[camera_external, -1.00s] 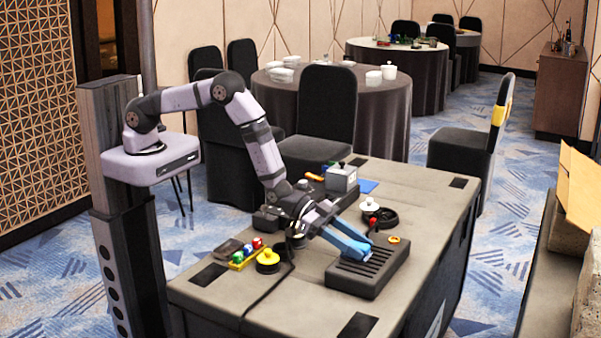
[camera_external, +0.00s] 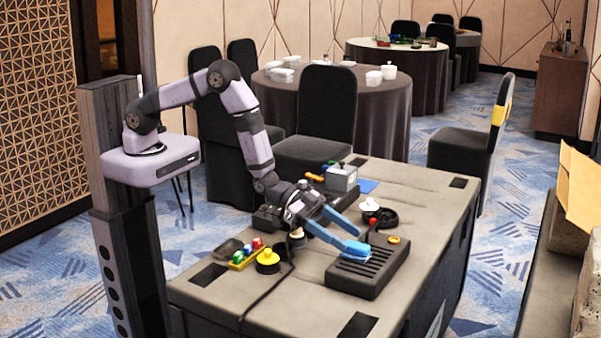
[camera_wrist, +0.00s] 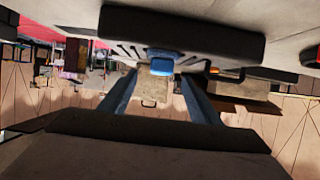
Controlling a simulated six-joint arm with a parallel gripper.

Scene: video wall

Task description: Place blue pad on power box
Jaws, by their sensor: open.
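The power box (camera_external: 372,280), a dark slotted box with a red knob, sits on the table below my gripper. The blue pad (camera_external: 356,248) is a small bright blue block at its slotted top; it looks to rest there, though exact contact is hard to tell. In the wrist view the pad (camera_wrist: 162,67) shows against the power box (camera_wrist: 225,42), between my two blue fingers. My gripper (camera_external: 345,243) is open, with its fingertips apart on either side of or just short of the pad. The fingers partly hide the pad in the external view.
A flat blue sheet (camera_external: 367,186) lies beside a grey device (camera_external: 341,178) at the back. A black ring (camera_external: 386,218), a white-knobbed piece (camera_external: 370,205) and a yellow piece (camera_external: 268,262) are nearby. A yellow tray (camera_external: 245,260) holds small coloured blocks. The front right tabletop is clear.

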